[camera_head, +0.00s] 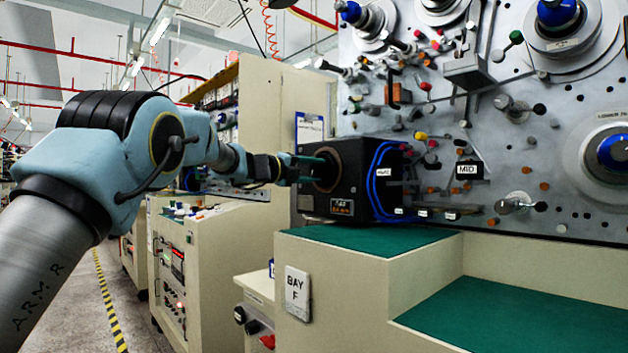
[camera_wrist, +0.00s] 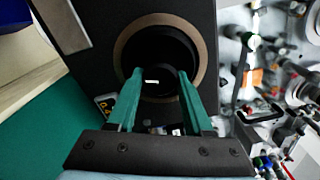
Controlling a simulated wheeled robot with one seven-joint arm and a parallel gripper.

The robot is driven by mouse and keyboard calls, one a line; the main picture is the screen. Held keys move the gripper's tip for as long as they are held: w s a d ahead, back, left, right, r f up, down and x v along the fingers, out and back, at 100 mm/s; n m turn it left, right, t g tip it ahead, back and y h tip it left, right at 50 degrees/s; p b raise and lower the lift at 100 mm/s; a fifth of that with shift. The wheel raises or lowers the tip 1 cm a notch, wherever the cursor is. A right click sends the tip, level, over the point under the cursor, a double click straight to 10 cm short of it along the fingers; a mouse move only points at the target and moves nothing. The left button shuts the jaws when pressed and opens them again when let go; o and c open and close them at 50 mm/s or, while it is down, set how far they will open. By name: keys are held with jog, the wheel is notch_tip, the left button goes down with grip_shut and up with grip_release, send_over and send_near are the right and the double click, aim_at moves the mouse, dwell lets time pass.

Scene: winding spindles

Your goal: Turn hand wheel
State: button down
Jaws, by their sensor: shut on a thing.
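A black box (camera_head: 362,178) stands on the green-topped bench, and its face carries a copper-coloured ring (camera_wrist: 124,40) around a dark round recess. A dark round part, seemingly the hand wheel (camera_wrist: 160,72), sits in front of the recess with a small white mark. My gripper (camera_head: 318,169) reaches to the box face from the left. In the wrist view its two green fingers (camera_wrist: 160,76) are on either side of the dark part and closed on it. The contact points and the wheel's rim are hard to make out in the dark.
Blue cables (camera_head: 377,170) run along the box's right side. A grey panel (camera_head: 460,120) with spindles and levers rises behind and to the right. The green bench top (camera_head: 375,238) is clear in front of the box. A cream cabinet (camera_head: 285,95) stands behind my gripper.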

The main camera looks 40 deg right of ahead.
jog(key=shift+f+m+b, duration=0.2)
jog(key=shift+m+b, duration=0.35)
jog(key=shift+m, duration=0.25)
jog(key=shift+c, duration=1.5)
grip_release()
jog(key=shift+r, duration=0.1)
jog(key=a+b, duration=0.2)
jog(key=a, duration=0.8)
jog(key=shift+w+a+b, duration=0.3)
jog(key=shift+a+b, duration=0.1)
